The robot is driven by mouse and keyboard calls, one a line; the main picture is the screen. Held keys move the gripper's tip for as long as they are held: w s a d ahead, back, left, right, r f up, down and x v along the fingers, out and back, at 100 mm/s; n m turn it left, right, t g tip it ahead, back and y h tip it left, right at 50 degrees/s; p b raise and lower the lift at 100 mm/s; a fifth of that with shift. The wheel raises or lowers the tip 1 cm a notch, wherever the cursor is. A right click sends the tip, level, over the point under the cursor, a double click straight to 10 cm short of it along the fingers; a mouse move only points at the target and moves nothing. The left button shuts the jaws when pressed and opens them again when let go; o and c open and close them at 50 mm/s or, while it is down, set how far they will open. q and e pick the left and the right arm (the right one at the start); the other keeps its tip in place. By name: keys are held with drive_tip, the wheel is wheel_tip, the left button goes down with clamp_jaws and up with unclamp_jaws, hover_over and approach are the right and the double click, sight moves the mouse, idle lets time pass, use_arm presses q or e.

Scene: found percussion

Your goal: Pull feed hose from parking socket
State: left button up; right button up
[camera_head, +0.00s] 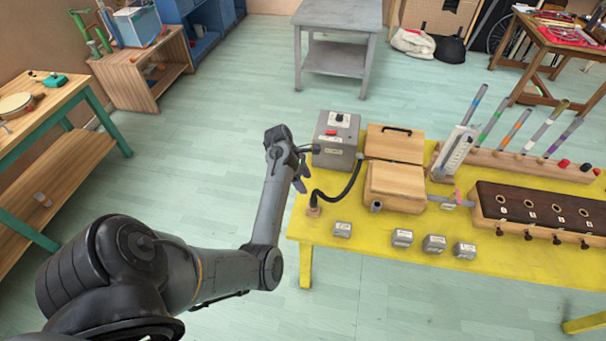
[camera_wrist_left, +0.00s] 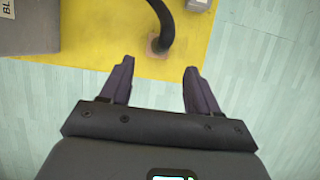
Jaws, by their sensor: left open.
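The black feed hose (camera_head: 343,190) arcs from the grey metal box (camera_head: 336,140) down to a small brownish parking socket (camera_head: 314,211) near the left end of the yellow table (camera_head: 320,232). Its lower end sits in the socket. In the left wrist view the hose (camera_wrist_left: 164,22) meets the socket (camera_wrist_left: 158,47) just beyond my fingertips. My left gripper (camera_head: 302,180) is open and empty beside the table's left edge, apart from the hose; its fingers also show in the left wrist view (camera_wrist_left: 158,80). My right gripper is not in view.
Wooden boxes (camera_head: 394,185) stand right of the hose. Several small grey blocks (camera_head: 402,238) line the table's front. A dark panel with holes (camera_head: 540,212) and a rack of coloured tubes (camera_head: 530,165) stand further right. The floor left of the table is clear.

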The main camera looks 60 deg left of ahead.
sight(314, 197)
use_arm(q)
drive_tip(key=b+x, duration=0.1)
drive_tip(key=x, duration=0.9)
drive_tip(key=shift+d+f, duration=0.1)
drive_tip(key=shift+f, duration=0.15)
drive_tip(key=shift+s, duration=0.1)
clamp_jaws()
drive_tip(key=shift+r, duration=0.15)
drive_tip(key=shift+r+p, duration=0.55)
drive_tip(key=shift+p, duration=0.05)
drive_tip(key=shift+r+p, duration=0.7)
drive_tip(key=shift+p, duration=0.05)
drive_tip(key=shift+r, duration=0.1)
